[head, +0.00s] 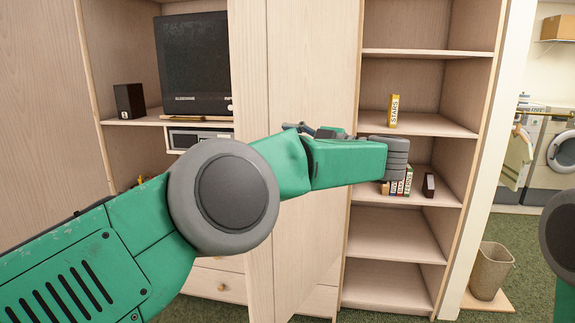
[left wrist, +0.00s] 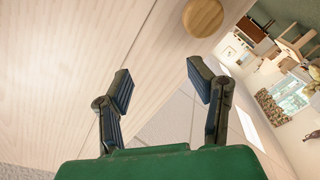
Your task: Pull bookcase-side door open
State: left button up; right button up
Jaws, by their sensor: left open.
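The bookcase-side door (head: 312,62) is a tall pale wooden panel between the TV cabinet and the open bookcase. It appears to stand out at an angle, with the TV space visible beside it; how far is hard to tell. In the left wrist view a round wooden knob (left wrist: 203,17) sits on the pale wood, beyond the fingertips. My left gripper (left wrist: 160,85) is open and empty. One finger lies over the wood, the other over the background past its edge. In the head view my left gripper (head: 318,131) is mostly hidden behind my forearm, in front of the door.
The bookcase (head: 395,220) at right holds several books (head: 398,183) and a yellow box (head: 394,110). A TV (head: 193,62) and black speaker (head: 129,100) stand at left. A waste bin (head: 490,272) stands on the floor beside the bookcase.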

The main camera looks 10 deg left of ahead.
pick_arm(q)
jog(key=shift+a+r, duration=0.15)
jog(key=shift+r, duration=0.7)
jog(key=shift+a+r, duration=0.1)
jog(key=shift+r, duration=0.7)
